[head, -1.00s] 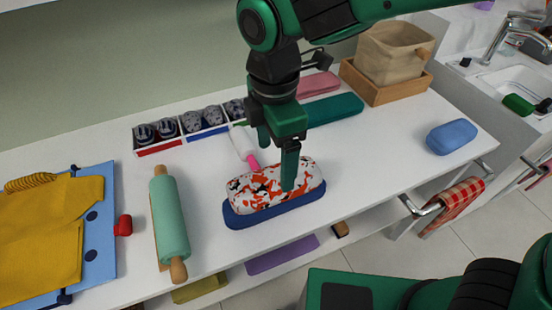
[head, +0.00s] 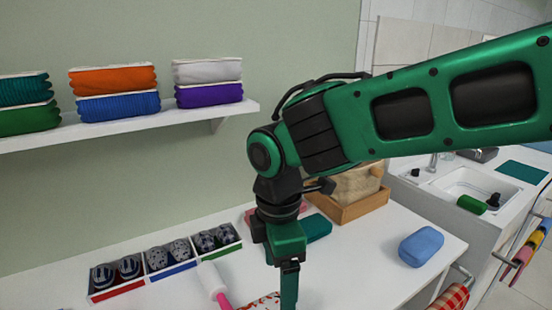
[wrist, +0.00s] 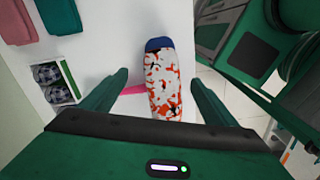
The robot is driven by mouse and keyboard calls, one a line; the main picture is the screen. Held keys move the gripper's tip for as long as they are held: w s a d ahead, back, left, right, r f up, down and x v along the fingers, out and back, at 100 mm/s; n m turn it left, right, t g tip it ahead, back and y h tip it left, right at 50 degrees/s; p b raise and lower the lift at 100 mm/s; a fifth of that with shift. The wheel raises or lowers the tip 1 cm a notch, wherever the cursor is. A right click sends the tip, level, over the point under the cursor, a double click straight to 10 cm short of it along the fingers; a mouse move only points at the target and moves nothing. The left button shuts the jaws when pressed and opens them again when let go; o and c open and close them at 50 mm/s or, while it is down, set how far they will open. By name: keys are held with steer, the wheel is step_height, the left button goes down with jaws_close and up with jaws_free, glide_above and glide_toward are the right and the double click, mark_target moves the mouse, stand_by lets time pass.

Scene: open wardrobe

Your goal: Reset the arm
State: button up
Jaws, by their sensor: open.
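My gripper (wrist: 160,82) points down over the white counter, its two green fingers apart. In the wrist view a white, red and black patterned case (wrist: 163,85) lies on a dark blue case (wrist: 158,44), between and beyond the fingers. Nothing shows held. In the head view the gripper is at the bottom middle, and only a sliver of the patterned case (head: 262,301) shows at the lower edge. My green arm reaches in from the right.
A divided tray (head: 165,262) with rolled dark items and a lint roller (head: 213,284) lie left of the gripper. A wooden tray (head: 362,207) with a beige basket stands behind. A blue case (head: 421,246) lies right. A shelf (head: 130,128) with folded clothes hangs above.

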steer(key=w+d+m, duration=0.2)
steer(key=d+m, duration=1.2)
steer(key=d, duration=1.2)
steer(key=s+d+f+m, duration=0.2)
steer(key=s+d+m, duration=1)
steer(key=d, duration=0.3)
steer(key=shift+s+f+m, duration=0.25)
steer(key=shift+s+m, duration=0.05)
steer(key=shift+m, duration=0.4)
steer(key=shift+w+f, duration=0.25)
steer(key=shift+w, duration=0.4)
